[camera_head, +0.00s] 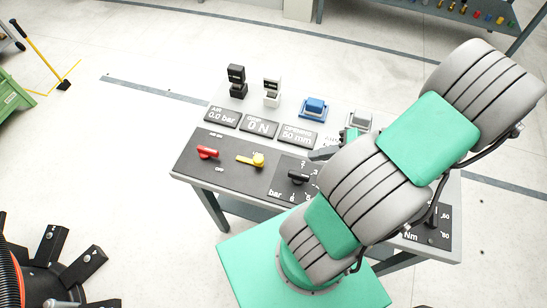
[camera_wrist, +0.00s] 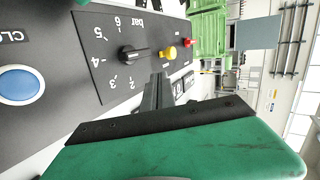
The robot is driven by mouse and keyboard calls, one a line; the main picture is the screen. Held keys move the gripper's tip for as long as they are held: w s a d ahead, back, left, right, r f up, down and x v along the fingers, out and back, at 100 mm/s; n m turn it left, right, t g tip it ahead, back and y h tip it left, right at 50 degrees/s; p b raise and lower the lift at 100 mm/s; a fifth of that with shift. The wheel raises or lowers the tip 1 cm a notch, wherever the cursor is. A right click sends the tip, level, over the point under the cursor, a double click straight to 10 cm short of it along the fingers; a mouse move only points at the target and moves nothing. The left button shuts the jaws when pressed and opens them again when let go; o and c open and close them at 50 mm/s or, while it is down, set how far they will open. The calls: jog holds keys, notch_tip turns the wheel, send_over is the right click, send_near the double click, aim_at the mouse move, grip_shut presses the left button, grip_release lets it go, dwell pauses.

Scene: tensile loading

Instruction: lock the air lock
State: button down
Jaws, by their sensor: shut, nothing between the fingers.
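The yellow lever (camera_head: 252,160) sits on the dark panel, between the red lever (camera_head: 208,152) and the black pressure knob (camera_head: 298,177). Its handle points left in the head view, with "LO" lettering partly visible above it. In the wrist view the yellow lever (camera_wrist: 168,53) shows beyond the black knob (camera_wrist: 134,54). My gripper (camera_head: 322,154) is shut and empty, above the panel to the right of the black knob and apart from the yellow lever. In the wrist view the gripper fingers (camera_wrist: 158,92) appear close together. My arm hides the right part of the panel.
Displays reading 0.0 bar (camera_head: 222,115), 0 N (camera_head: 258,124) and 50 mm (camera_head: 297,134) stand behind the levers. A black switch (camera_head: 237,82), a white switch (camera_head: 272,92) and a blue button (camera_head: 314,107) are further back. The space above the red and yellow levers is clear.

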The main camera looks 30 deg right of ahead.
jog(key=x, duration=1)
jog(key=shift+s, duration=0.1)
jog(key=shift+w+a+f+p, duration=0.1)
jog(key=shift+w+a+p, duration=0.15)
jog(key=shift+w+a, duration=0.5)
jog(key=shift+w+a+f+p, duration=0.1)
jog(key=shift+w+a+p, duration=0.1)
jog(key=shift+w+a, duration=0.5)
jog(key=shift+s+a, duration=0.2)
